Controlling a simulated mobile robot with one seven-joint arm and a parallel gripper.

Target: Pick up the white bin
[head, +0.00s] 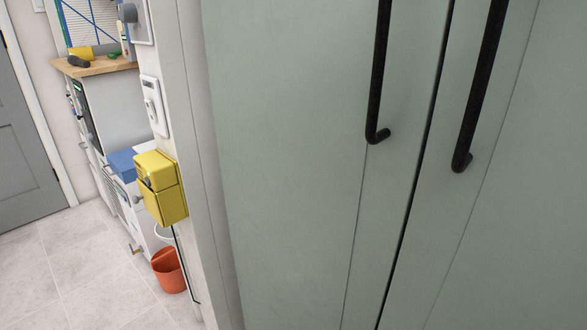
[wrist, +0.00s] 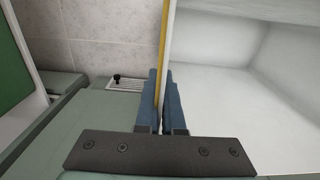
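In the wrist view my gripper (wrist: 163,75) has its two blue fingers close together, one on each side of a thin upright wall. This wall is the near side of what looks like the white bin (wrist: 235,90), whose pale, empty inside fills the right of the view. A yellow strip runs along the wall's left side. The fingers look closed on the wall. The rest of the bin is out of frame. Neither my gripper nor this bin shows in the head view.
A tall green cabinet (head: 290,150) with black handles fills the right of the head view. A yellow box (head: 160,188), a blue box (head: 122,164), an orange bucket (head: 169,271) and a wooden counter (head: 97,67) are at left. Tiled floor (head: 60,265) is clear at lower left.

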